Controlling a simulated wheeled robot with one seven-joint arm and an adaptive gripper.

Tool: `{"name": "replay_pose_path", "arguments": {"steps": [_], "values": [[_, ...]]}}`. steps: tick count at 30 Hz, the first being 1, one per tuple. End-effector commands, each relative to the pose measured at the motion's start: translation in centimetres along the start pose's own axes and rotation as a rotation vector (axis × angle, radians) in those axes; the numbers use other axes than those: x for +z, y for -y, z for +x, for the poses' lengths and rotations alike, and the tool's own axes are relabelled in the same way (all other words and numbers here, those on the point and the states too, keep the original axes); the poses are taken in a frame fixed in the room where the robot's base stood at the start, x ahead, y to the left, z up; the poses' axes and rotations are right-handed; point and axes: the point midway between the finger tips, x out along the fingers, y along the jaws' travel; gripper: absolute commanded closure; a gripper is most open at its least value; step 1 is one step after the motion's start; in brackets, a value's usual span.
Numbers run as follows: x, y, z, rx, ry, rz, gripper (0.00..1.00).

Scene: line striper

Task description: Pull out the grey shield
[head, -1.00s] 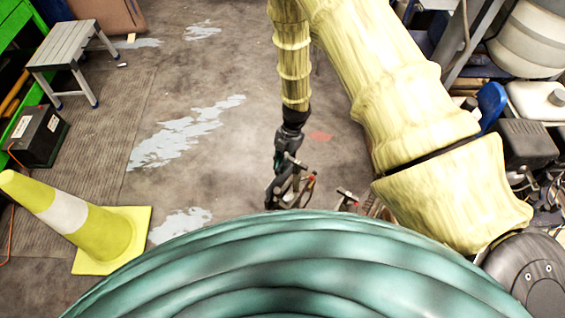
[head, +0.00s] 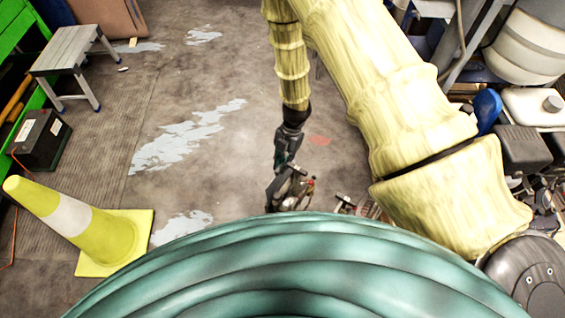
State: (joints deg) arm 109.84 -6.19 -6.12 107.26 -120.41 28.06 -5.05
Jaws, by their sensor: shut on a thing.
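My gripper (head: 290,190) hangs at the end of my arm at the lower middle of the head view, just above my green-covered body part. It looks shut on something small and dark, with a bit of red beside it. I cannot tell what that held thing is. The grey shield cannot be made out in this view; the lower area near the gripper is hidden by my own body. A small dark part with a light end (head: 345,202) shows just right of the gripper.
Machine parts, including a white tank (head: 525,45), a dark box (head: 523,150) and a blue part (head: 487,110), crowd the right side. A yellow cone (head: 75,220), a black battery (head: 42,138) and a grey step stool (head: 70,62) stand left. The middle floor is open.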

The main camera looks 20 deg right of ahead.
Motion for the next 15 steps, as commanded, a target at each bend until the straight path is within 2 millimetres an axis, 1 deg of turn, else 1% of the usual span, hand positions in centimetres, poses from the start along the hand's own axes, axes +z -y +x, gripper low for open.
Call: {"name": "replay_pose_path", "arguments": {"steps": [1,15], "values": [[-0.1,0.0,-0.4,0.0,0.0,0.0,1.0],[-0.7,0.0,-2.0,0.0,0.0,-0.001,1.0]]}}
